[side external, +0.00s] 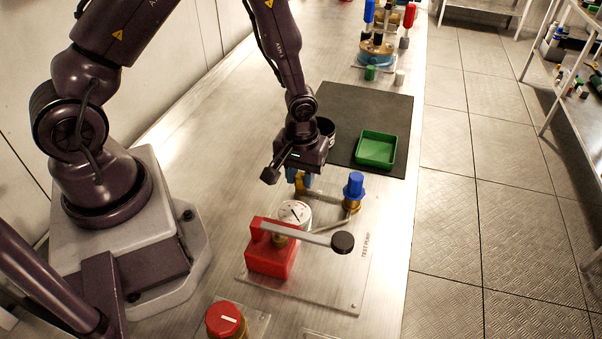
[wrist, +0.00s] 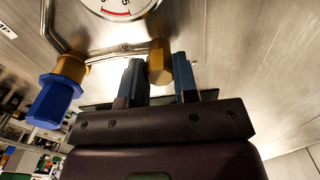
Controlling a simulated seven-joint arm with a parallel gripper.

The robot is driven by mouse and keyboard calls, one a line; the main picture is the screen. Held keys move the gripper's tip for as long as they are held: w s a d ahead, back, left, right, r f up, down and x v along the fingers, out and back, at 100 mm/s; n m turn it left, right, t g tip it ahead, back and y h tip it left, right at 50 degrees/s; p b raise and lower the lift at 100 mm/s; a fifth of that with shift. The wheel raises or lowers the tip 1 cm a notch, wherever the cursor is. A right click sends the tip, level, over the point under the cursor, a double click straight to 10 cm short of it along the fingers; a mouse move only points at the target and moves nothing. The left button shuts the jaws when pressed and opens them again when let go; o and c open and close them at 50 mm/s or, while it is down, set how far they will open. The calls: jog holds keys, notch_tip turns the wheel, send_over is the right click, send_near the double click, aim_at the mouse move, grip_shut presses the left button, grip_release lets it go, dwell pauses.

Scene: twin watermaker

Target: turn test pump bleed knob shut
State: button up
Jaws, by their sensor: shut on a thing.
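The test pump has a red body (side external: 270,252) with a long grey lever ending in a black grip (side external: 342,242). A round white gauge (side external: 295,212) stands behind the body and also shows in the wrist view (wrist: 118,8). My gripper (side external: 303,180) is at the brass fitting (side external: 300,190) behind the gauge. In the wrist view its blue fingers (wrist: 160,82) stand on either side of the brass piece (wrist: 158,62). The exact contact is partly hidden. A blue knob (side external: 354,186) on a brass base stands apart to the right; it also shows in the wrist view (wrist: 54,100).
A green tray (side external: 377,149) lies on a dark mat (side external: 340,102) behind the pump. A red-topped knob (side external: 225,319) is at the front. Another fixture with coloured handles (side external: 376,50) stands at the far end. The bench edge is on the right.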

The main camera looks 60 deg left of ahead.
jog(key=m, duration=0.4)
jog(key=shift+m, duration=0.3)
jog(key=m, duration=0.9)
jog(key=shift+s, duration=0.1)
jog(key=shift+m, duration=1.8)
jog(key=o, duration=0.9)
jog(key=shift+r, duration=0.1)
